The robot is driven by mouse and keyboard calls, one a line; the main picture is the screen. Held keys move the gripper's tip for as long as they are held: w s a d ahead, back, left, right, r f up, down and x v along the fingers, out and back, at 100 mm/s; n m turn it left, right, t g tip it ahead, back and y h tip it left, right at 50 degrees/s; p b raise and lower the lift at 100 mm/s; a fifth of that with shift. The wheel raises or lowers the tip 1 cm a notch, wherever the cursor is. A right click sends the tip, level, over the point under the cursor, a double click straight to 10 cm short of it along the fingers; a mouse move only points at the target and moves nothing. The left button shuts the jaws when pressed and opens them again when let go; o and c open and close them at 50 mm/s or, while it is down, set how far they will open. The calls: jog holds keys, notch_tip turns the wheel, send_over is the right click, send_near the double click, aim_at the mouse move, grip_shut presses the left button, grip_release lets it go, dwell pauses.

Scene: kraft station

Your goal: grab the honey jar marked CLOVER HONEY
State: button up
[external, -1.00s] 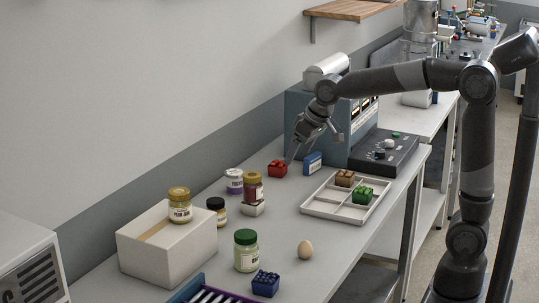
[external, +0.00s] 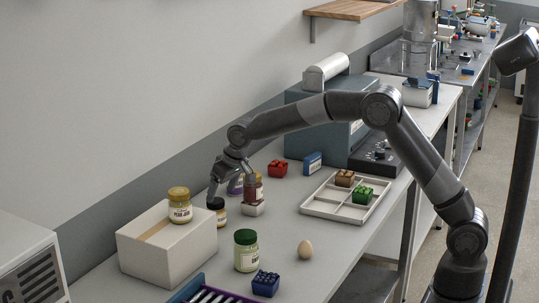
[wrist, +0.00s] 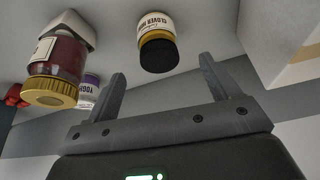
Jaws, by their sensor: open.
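The CLOVER HONEY jar (external: 217,213) is a small amber jar with a black lid, standing on the table beside the white box. In the wrist view the jar (wrist: 154,27) appears upside down, its label partly readable. It lies ahead of the gap between my fingers, apart from them. My gripper (external: 230,196) is open and empty, pointing down just above and beside the jar in the external view. Its two fingers (wrist: 162,68) are spread in the wrist view.
A dark red jar (external: 260,190) with a gold lid stands on a small white block, close to my gripper. A purple-labelled jar (wrist: 87,92) is partly hidden behind. The white box (external: 165,254) carries a yellow jar (external: 180,209). A green-lidded jar (external: 246,258) stands in front.

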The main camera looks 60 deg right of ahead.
jog(key=x, duration=0.9)
jog(key=shift+s+d+f, duration=0.1)
jog(key=shift+f, duration=0.3)
jog(key=shift+c, duration=0.2)
jog(key=c, duration=1.3)
jog(key=shift+o, duration=0.2)
jog(key=shift+r, duration=0.1)
